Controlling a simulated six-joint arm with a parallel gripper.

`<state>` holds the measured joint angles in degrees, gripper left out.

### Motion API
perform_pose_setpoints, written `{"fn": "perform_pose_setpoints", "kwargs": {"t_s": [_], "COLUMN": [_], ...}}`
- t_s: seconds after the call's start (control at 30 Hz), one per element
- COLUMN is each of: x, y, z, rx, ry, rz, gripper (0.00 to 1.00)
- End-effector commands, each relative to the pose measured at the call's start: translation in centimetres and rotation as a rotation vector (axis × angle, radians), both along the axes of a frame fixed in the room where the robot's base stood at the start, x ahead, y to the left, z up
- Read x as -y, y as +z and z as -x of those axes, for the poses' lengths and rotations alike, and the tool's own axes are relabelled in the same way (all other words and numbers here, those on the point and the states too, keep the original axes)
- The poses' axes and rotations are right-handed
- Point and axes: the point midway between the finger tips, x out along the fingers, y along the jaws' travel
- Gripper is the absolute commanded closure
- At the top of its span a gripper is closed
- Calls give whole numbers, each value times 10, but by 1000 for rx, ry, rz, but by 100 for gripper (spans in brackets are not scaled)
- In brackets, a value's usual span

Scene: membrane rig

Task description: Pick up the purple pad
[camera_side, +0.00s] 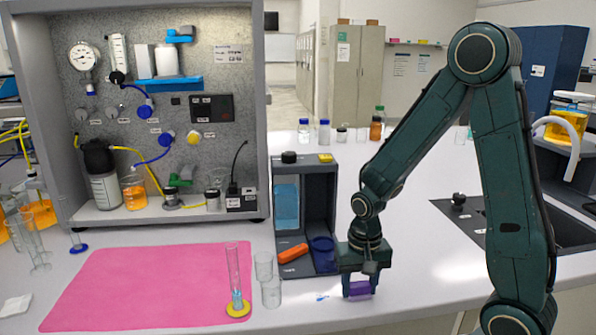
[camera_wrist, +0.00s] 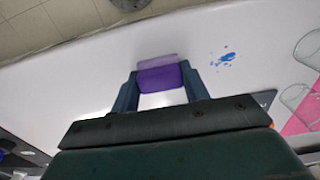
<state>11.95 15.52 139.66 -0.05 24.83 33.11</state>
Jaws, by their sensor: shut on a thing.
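The purple pad (camera_side: 358,289) is a small block at the front of the white bench, right of the grey box. My gripper (camera_side: 357,284) points down over it, with a finger on each side. In the wrist view the pad (camera_wrist: 160,75) sits between the two fingertips of my gripper (camera_wrist: 160,85), and both fingers touch its sides. The gripper is shut on the pad. The side view does not show clearly whether the pad's underside touches the bench.
A grey open box (camera_side: 307,215) with an orange block (camera_side: 292,253) stands left of my gripper. Glass beakers (camera_side: 270,290) and a cylinder on a pink mat (camera_side: 130,290) are farther left. A blue spill (camera_wrist: 224,60) lies near the pad. A dark sink (camera_side: 490,222) is at right.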

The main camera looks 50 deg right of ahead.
Motion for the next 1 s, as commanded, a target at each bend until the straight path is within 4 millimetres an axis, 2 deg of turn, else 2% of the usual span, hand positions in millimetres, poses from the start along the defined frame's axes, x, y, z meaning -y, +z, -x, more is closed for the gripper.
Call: {"fn": "perform_pose_setpoints", "kwargs": {"t_s": [0.33,0.57,0.77,1.0], "x": [0,0,0,0], "y": [2,15,38,81], "z": [0,-1,-1,-1], "rx": [1,4,6,8], "ry": [0,0,0,0], "rz": [0,1,1,2], "gripper": [77,77,77,77]}}
